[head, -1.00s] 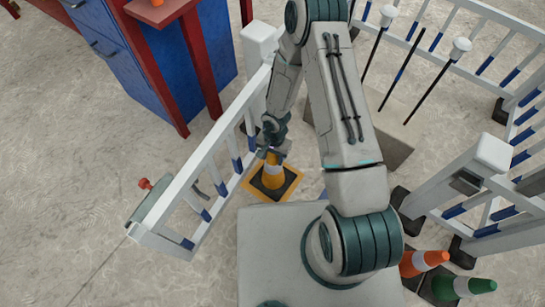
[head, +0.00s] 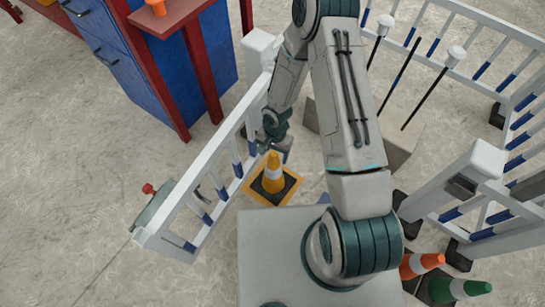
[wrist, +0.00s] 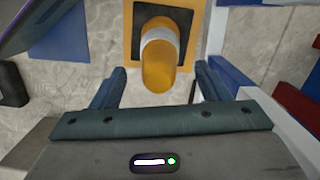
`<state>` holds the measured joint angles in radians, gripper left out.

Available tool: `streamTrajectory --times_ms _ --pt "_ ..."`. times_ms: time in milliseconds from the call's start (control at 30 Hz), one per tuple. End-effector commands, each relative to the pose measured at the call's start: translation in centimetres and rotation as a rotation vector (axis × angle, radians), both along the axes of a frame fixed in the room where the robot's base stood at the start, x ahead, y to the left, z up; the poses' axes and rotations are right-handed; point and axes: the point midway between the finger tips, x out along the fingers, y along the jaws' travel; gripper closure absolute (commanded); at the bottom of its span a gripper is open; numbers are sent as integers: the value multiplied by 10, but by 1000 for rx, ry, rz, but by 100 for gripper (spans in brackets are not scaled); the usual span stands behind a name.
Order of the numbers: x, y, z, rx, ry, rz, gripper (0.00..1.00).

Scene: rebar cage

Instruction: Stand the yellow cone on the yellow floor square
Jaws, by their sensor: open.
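The yellow cone (head: 274,174) with a white band stands upright on its dark square base. That base sits inside the yellow floor square (head: 250,190), whose yellow border shows around it. My gripper (head: 277,143) is just above and behind the cone's tip in the head view, apart from it. In the wrist view the cone (wrist: 160,62) leans toward the camera by perspective, with its rounded tip between my two open fingers. Nothing is held. The yellow square (wrist: 195,55) shows there around the dark base.
A white and blue railing (head: 205,185) runs close along the left of the square. Orange (head: 420,264) and green (head: 455,290) cones lie at the lower right. A blue cabinet (head: 150,60) stands at the upper left. A blue floor patch (wrist: 58,38) shows in the wrist view.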

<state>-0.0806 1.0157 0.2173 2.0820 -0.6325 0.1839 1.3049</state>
Motion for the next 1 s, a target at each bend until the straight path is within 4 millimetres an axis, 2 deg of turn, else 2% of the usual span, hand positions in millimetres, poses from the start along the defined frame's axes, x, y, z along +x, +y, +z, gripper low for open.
streamTrajectory --times_ms 33,200,367,567,667,767,1000 --pt "2 -1 18 0 -2 -2 31" --pt "5 -3 50 -1 -1 -1 31" --pt "7 -4 66 0 -1 0 31" --pt "8 -5 72 -3 -1 2 31" --pt "12 -11 85 -15 -14 19 31" --pt "18 -23 113 -41 -37 52 31" --pt "18 -63 204 -115 -89 158 31"
